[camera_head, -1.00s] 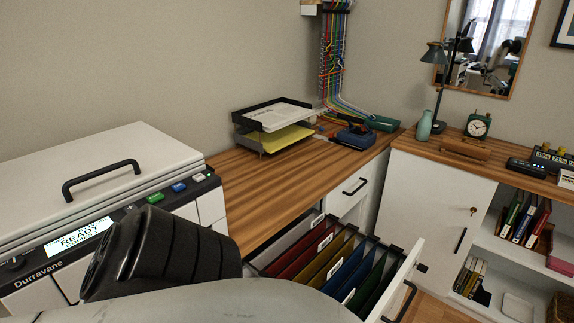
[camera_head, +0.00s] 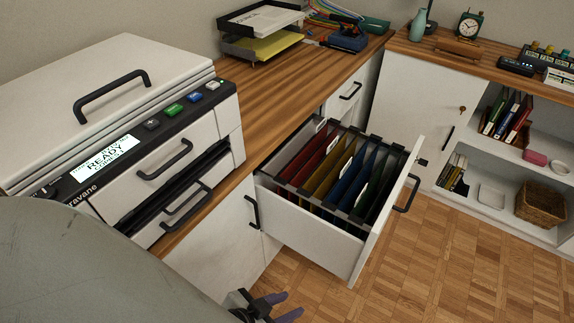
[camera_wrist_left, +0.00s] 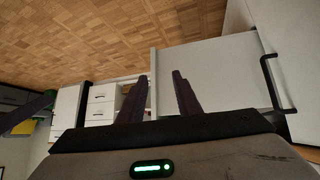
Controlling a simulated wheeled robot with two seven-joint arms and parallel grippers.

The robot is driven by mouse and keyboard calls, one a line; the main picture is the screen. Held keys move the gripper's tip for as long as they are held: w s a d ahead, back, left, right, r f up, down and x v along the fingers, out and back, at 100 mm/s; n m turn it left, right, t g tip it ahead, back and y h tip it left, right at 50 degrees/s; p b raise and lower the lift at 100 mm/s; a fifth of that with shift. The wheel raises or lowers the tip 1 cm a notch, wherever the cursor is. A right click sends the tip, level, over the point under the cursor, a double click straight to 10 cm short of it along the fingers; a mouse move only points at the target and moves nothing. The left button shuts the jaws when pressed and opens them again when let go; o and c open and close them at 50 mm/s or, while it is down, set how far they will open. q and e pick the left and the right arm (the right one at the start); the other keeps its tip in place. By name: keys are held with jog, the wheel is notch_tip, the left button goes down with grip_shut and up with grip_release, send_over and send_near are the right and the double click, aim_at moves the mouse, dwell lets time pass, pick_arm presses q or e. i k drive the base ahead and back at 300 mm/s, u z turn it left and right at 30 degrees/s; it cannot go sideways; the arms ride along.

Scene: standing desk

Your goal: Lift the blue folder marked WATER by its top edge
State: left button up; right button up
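The blue folder (camera_head: 347,187) hangs upright in the open drawer (camera_head: 312,231), between yellow folders (camera_head: 325,180) and green folders (camera_head: 379,188). White tabs stand on the folders, but their writing is too small to read. My left gripper (camera_head: 283,306) shows at the bottom edge of the head view, below and left of the drawer and well apart from the folders. Its purple fingers are spread and empty, and they also show apart in the left wrist view (camera_wrist_left: 159,98). The folder cannot be made out in the wrist view.
A printer (camera_head: 150,130) stands left of the drawer. The drawer front has a black handle (camera_head: 407,194). The wooden desktop (camera_head: 265,105) holds a paper tray (camera_head: 262,35). A shelf unit (camera_head: 470,140) stands at the right. The parquet floor (camera_head: 440,260) before the drawer is clear.

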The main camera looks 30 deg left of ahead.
aim_at(343, 196)
jog(key=u, duration=0.5)
jog(key=i, duration=0.5)
jog(key=k, duration=0.5)
jog(key=z, duration=2)
jog(key=i, duration=1.45)
jog(key=u, duration=2.5)
